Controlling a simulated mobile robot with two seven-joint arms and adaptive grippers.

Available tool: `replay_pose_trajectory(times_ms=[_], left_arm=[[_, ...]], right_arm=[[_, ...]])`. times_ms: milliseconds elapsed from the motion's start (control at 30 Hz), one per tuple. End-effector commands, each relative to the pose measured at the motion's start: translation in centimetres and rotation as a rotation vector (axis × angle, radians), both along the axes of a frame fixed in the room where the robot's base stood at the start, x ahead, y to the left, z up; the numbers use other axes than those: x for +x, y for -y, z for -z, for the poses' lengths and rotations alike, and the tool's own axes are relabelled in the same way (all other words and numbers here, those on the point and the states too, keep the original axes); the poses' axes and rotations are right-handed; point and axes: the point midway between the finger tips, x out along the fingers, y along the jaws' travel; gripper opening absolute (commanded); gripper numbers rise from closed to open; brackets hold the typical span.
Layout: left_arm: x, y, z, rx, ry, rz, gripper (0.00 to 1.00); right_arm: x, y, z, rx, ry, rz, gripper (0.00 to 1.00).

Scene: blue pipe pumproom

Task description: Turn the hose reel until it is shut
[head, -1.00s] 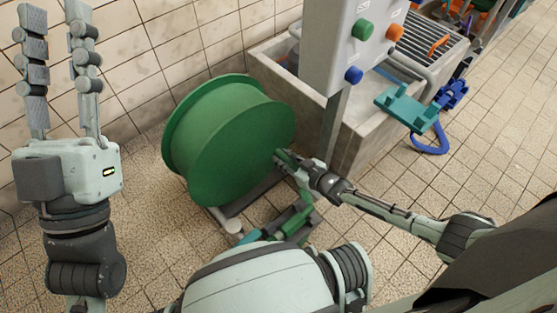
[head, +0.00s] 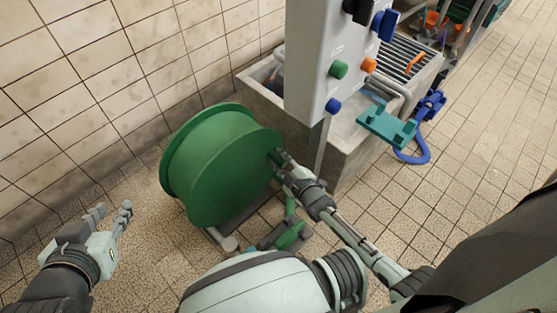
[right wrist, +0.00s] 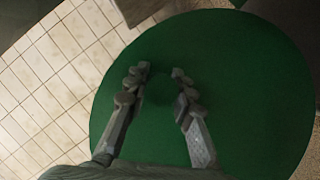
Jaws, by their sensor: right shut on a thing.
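The green hose reel (head: 215,165) stands on the floor beside the tiled wall, a wide drum with round flanges. My right gripper (head: 278,160) is at the reel's right flange, shut on the reel's handle. In the right wrist view the flat green reel side (right wrist: 245,95) fills much of the picture. The fingers of my right gripper (right wrist: 160,72) lie on either side of a dark green handle (right wrist: 159,92), which is hard to make out. My left gripper (head: 112,211) is open and empty, low at the left and apart from the reel.
A grey post panel (head: 322,60) with coloured knobs stands right behind the reel. Behind it is a concrete trough (head: 345,150) with a grating. A teal bracket (head: 387,127) and a blue hose (head: 413,158) are at its right. Tiled floor is clear further right.

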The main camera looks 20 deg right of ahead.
Motion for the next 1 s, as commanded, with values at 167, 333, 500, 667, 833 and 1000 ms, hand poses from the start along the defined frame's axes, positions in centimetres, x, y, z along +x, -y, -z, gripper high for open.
replay_pose_trajectory(times_ms=[167,333,500,667,833,1000], left_arm=[[-0.8,-1.0,0.9,0.022,-0.059,-0.018,0.31],[-1.1,-1.3,1.2,0.029,-0.079,-0.024,0.31],[-1.1,-1.3,1.3,0.030,-0.083,-0.025,0.31],[-1.1,-1.3,1.3,0.030,-0.082,-0.024,0.31],[-1.1,-1.3,1.3,0.030,-0.082,-0.024,0.31],[-1.1,-1.3,1.3,0.030,-0.081,-0.024,0.31]], right_arm=[[0.0,-0.1,-0.7,-0.042,0.020,0.001,0.00],[-0.1,-0.1,-0.9,-0.058,0.027,0.000,0.00],[0.0,-0.1,-0.9,-0.060,0.028,-0.001,0.00],[0.0,-0.2,-0.9,-0.059,0.028,0.000,0.00],[0.0,-0.2,-0.9,-0.058,0.027,-0.001,0.42],[0.0,-0.2,-0.9,-0.058,0.027,-0.001,0.44]])
